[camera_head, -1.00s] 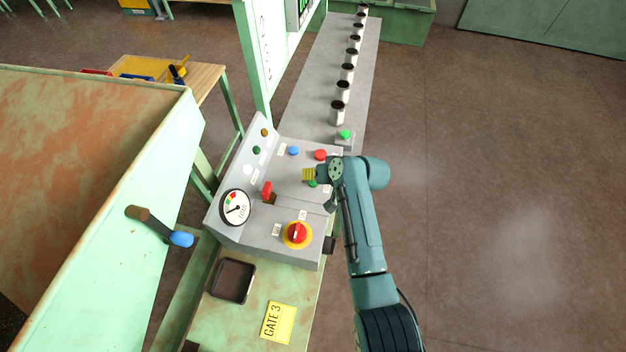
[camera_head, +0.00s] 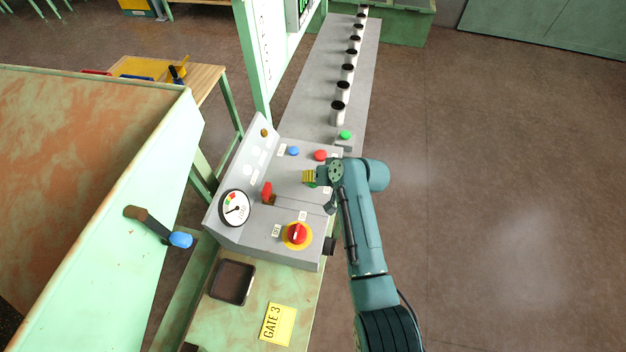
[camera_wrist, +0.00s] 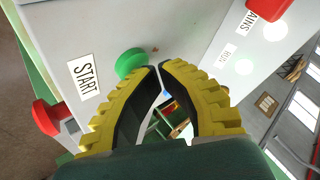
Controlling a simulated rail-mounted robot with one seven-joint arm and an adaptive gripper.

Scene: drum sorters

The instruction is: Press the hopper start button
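The hopper start button is a green round button (camera_wrist: 131,62) next to a START label (camera_wrist: 83,78) in the wrist view. In the head view, my gripper (camera_head: 309,176) is over the control panel (camera_head: 285,220), and only a sliver of green shows under it. The yellow fingertips (camera_wrist: 160,68) meet or nearly meet right beside the button in the wrist view, with nothing seen between them. I cannot tell whether they touch the button.
The panel also has a red button (camera_head: 320,155), a blue button (camera_head: 293,151), a red switch (camera_head: 267,191), a gauge (camera_head: 235,208) and a red knob on yellow (camera_head: 297,234). Another green button (camera_head: 345,135) stands beyond it. A tray (camera_head: 232,283) lies in front.

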